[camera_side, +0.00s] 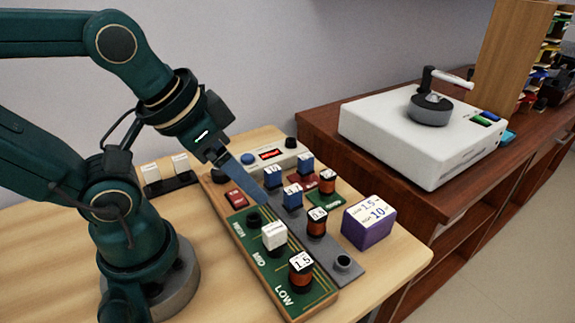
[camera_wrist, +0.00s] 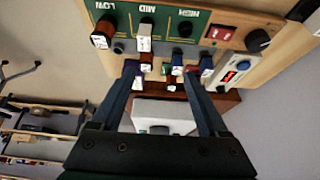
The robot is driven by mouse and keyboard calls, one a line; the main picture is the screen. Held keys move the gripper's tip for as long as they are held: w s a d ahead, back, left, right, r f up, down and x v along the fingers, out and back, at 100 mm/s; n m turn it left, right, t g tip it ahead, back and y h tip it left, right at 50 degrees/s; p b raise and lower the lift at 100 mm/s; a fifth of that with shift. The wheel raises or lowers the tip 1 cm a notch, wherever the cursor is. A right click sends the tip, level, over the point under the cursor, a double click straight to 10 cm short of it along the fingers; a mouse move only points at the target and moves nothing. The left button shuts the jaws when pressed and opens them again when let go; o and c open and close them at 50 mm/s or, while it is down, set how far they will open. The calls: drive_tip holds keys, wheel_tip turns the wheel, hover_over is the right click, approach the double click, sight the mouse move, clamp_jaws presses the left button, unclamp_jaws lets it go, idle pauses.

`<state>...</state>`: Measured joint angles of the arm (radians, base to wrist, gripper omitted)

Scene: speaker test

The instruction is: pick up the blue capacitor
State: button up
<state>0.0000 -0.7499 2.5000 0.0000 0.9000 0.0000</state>
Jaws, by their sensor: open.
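The wrist view shows blue capacitors at the middle (camera_wrist: 177,60) and right (camera_wrist: 206,64). My gripper (camera_side: 262,184) is open, pointing down toward the left and front capacitors; in the side view a finger overlaps them, so contact cannot be told. In the wrist view my gripper (camera_wrist: 162,70) has its fingers wide apart, with nothing visibly held between them.
Copper coils (camera_side: 317,224) stand near the capacitors. A purple box (camera_side: 370,225) is at right, a display unit (camera_side: 274,154) behind.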

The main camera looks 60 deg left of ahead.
drive_tip(key=shift+c, duration=0.8)
